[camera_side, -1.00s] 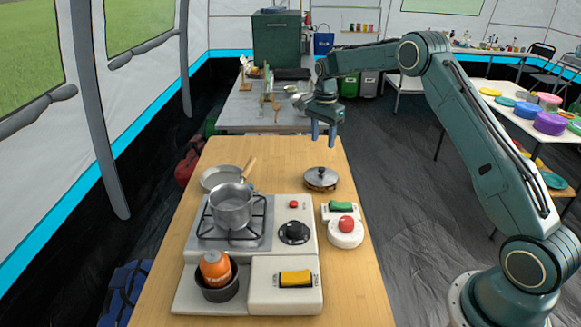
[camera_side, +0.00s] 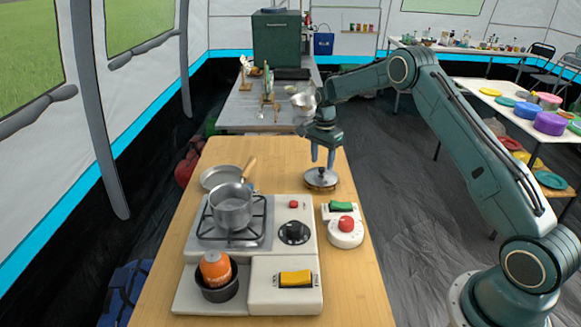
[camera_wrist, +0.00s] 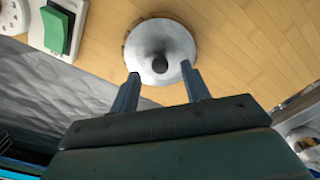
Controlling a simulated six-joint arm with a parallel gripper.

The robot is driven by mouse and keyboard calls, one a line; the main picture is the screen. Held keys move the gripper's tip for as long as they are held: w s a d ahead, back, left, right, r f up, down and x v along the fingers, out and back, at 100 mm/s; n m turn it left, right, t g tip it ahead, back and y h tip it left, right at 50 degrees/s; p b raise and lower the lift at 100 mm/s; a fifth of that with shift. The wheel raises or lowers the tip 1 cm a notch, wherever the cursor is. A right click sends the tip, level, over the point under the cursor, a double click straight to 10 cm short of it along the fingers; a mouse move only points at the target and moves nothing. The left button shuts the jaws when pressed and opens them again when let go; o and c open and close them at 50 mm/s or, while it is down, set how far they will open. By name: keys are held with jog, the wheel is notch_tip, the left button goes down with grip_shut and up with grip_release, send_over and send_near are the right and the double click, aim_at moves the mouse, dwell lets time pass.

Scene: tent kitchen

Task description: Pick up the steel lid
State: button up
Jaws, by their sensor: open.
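The steel lid (camera_side: 320,177) lies on the wooden table near its right edge, with a dark knob on top. In the wrist view the lid (camera_wrist: 178,45) is a round grey disc with its black knob in the middle, resting on a slightly larger brown round base. My gripper (camera_side: 323,160) is open and empty, pointing down just above the lid. In the wrist view my gripper's fingers (camera_wrist: 162,85) appear at the lid's near edge, one on either side of the knob's line. Whether the fingertips touch the lid, I cannot tell.
A stove (camera_side: 270,235) carries a steel pot (camera_side: 231,208); a pan (camera_side: 220,178) lies behind it. A control box with a red button (camera_side: 346,224) and green switch (camera_side: 341,206) stands in front of the lid. The table (camera_side: 285,155) behind the lid is clear.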

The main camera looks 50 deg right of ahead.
aim_at(322, 173)
jog(key=shift+f, duration=1.2)
grip_shut()
